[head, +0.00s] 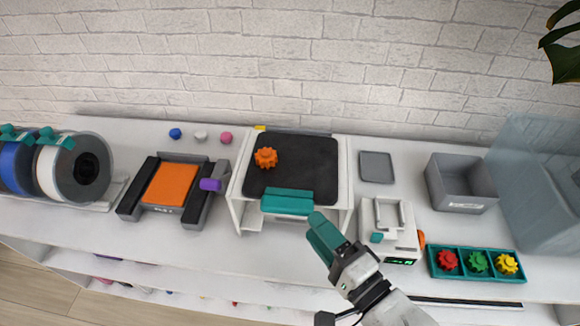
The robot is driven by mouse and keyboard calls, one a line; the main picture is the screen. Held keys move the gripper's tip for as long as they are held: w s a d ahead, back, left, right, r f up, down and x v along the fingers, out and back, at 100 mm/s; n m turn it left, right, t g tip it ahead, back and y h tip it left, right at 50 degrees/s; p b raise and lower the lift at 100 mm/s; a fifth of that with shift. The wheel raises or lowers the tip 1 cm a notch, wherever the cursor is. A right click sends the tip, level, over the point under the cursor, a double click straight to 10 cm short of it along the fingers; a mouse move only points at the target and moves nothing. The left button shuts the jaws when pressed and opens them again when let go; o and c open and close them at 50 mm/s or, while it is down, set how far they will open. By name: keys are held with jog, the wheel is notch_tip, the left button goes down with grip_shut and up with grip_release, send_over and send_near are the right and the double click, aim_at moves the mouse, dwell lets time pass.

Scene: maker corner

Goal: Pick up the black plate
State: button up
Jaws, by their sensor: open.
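The black plate (315,170) lies flat on a white box-like stand (345,185) in the middle of the bench, with a teal grip (288,202) at its front edge. An orange gear (265,157) sits on the plate's left part. My gripper (318,222) has teal fingers and is open. It is in front of the plate, just right of and nearer than the teal grip, with nothing visible in it. The fingers overlap in this view, so the gap between them is hidden.
Left are a black-and-grey device with an orange pad (171,184), a purple knob and filament spools (75,170). Right are a small grey tray (377,167), a grey bin (462,183), a white device (388,226) and a teal gear tray (478,276). The brick wall stands behind.

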aim_at(290, 199)
jog(key=x, duration=0.2)
jog(key=p+x, duration=0.1)
jog(key=x, duration=0.3)
jog(key=shift+a+r+p, duration=0.3)
jog(key=shift+a, duration=0.05)
jog(key=shift+w+a+f, duration=0.1)
jog(key=shift+w+a, duration=0.3)
jog(key=shift+w, duration=0.2)
grip_shut()
